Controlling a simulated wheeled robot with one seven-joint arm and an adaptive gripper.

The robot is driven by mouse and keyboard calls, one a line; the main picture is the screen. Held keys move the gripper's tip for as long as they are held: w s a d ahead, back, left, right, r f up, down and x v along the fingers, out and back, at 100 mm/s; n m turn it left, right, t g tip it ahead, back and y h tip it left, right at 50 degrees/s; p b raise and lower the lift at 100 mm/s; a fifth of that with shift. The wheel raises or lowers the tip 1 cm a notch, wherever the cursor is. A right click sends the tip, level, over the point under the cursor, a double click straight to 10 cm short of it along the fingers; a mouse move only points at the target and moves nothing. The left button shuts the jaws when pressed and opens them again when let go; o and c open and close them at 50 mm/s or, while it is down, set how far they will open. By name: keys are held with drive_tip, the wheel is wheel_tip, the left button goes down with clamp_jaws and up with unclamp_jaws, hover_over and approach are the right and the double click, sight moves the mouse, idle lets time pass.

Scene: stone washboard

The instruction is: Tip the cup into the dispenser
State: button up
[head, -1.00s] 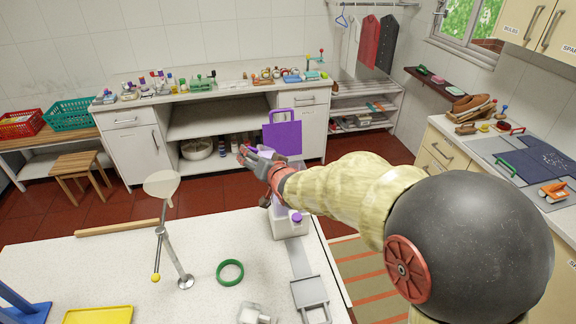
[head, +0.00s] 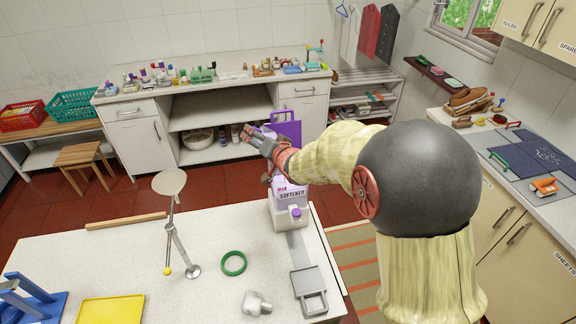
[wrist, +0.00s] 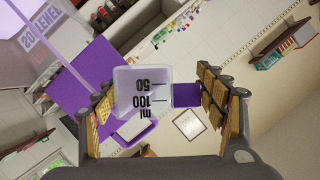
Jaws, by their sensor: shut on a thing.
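The dispenser (head: 290,208) is a white and purple box labelled SOFTENER, standing upright at the far right corner of the near worktop. Its purple lid (head: 287,127) stands raised behind my gripper. My gripper (head: 250,136) is above the dispenser and slightly to its left. In the wrist view, my gripper (wrist: 158,93) is shut on a clear cup (wrist: 142,90) with 50 and 100 ml marks, held between the padded fingers. The dispenser (wrist: 25,35) also shows there at upper left, beside the cup. The cup's contents cannot be made out, and the cup is not clear in the head view.
On the near worktop (head: 120,258) are a jointed stand (head: 172,235), a green ring (head: 233,263), a yellow tray (head: 110,311) and a grey frame (head: 309,285). A back counter (head: 230,85) holds many small items. There is open air left of my gripper.

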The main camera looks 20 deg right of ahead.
sight(268, 134)
drive_tip(key=shift+d+r+m+p, duration=0.3)
drive_tip(key=shift+m+p, duration=0.3)
drive_tip(key=shift+p, duration=0.55)
drive_tip(key=shift+s+d+f+m+t+y, duration=0.15)
drive_tip(key=shift+f+m+t+y, duration=0.2)
drive_tip(key=shift+m, duration=0.3)
drive_tip(key=shift+w+d+f+m+t+y, duration=0.15)
drive_tip(key=shift+f+m+t+y, duration=0.2)
drive_tip(key=shift+m, duration=0.3)
idle(1.5)
drive_tip(key=shift+s+d+r+m+y+p, duration=0.15)
drive_tip(key=shift+d+r+m+y+p, duration=0.15)
drive_tip(key=shift+r+m+p, duration=0.25)
idle(0.8)
drive_tip(key=shift+s+d+r+m+t, duration=0.15)
drive_tip(key=shift+d+m+t, duration=0.25)
drive_tip(key=shift+d+m, duration=0.4)
idle(0.6)
drive_tip(key=shift+d+f+m+t+y+b, duration=0.3)
drive_tip(key=shift+f+m+t+b, duration=0.15)
drive_tip(key=shift+m, duration=0.3)
idle(0.5)
